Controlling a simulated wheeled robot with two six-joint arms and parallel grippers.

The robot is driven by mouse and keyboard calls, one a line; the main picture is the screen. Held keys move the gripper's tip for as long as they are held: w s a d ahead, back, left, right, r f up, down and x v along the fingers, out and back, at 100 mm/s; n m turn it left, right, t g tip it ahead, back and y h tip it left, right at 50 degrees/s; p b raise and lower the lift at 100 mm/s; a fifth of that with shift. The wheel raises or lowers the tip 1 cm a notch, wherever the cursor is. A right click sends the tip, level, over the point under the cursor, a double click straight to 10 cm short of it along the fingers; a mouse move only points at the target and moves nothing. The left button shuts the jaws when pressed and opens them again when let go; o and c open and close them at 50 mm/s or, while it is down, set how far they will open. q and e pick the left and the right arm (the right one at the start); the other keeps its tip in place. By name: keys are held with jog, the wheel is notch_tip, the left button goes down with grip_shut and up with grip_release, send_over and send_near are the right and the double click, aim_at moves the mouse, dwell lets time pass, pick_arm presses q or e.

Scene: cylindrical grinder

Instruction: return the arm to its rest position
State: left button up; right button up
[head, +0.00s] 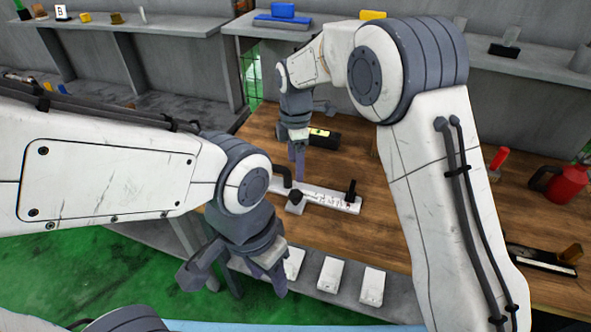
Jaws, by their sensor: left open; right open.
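My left arm comes in from the left. Its gripper (236,278) is open and empty, pointing down over the green floor beside the front edge of the wooden table (262,128). My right arm arches from the lower right toward the back. Its gripper (297,168) points down over the table, just behind the left end of a white bar-shaped fixture (325,199) with black knobs. Its fingers overlap in this view, and I see nothing held between them. I cannot tell how high its fingertips are above the table.
A black block with a yellow top (322,138) lies behind the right gripper. Several white boxes (330,273) line the front ledge. A red can (566,184) and a red-handled tool (499,160) stand at right. Grey shelves (150,25) run along the back. Green floor (90,280) is clear at left.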

dwell(0.4)
jog(key=s+r+m, duration=0.3)
jog(key=s+m, duration=0.1)
jog(key=s, duration=0.4)
jog(key=s+r+m, duration=0.3)
jog(key=s, duration=0.5)
jog(key=s+d+m, duration=0.3)
jog(key=s, duration=0.4)
jog(key=s+d+f+m+y, duration=0.1)
jog(key=s+d+m, duration=0.2)
jog(key=s, duration=0.5)
jog(key=shift+s+m, duration=0.15)
jog(key=shift+m, duration=0.35)
